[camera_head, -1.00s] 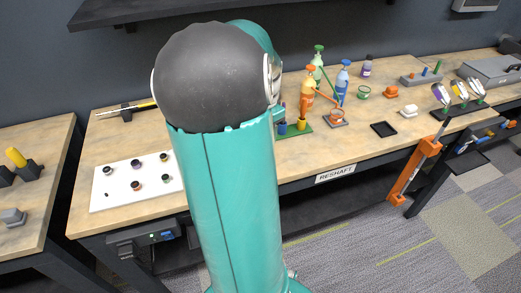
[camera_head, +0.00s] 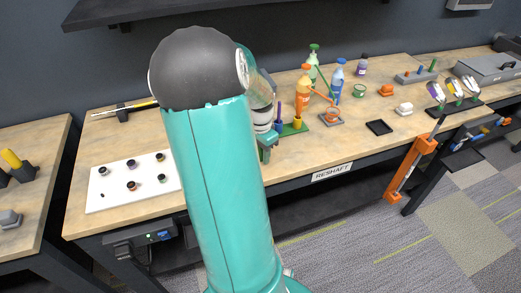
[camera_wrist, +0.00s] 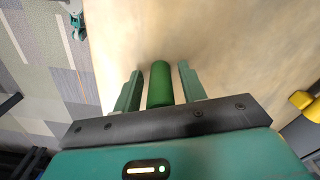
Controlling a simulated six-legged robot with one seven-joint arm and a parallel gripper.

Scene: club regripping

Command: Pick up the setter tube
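A green tube (camera_wrist: 160,88) stands out between my fingers in the wrist view. It fits the setter tube, though no label shows. My gripper (camera_wrist: 159,70) is open around it, with a narrow gap on each side of the tube. In the head view my gripper (camera_head: 267,145) is low at the left end of a green rack (camera_head: 293,129) near the bench's front.
A yellow tube (camera_head: 297,124) and a purple one (camera_head: 278,112) stand at the rack. An orange spray bottle (camera_head: 303,92) and a blue one (camera_head: 337,82) are behind it. A white board (camera_head: 133,180) with small caps lies left. A black tray (camera_head: 379,127) lies right.

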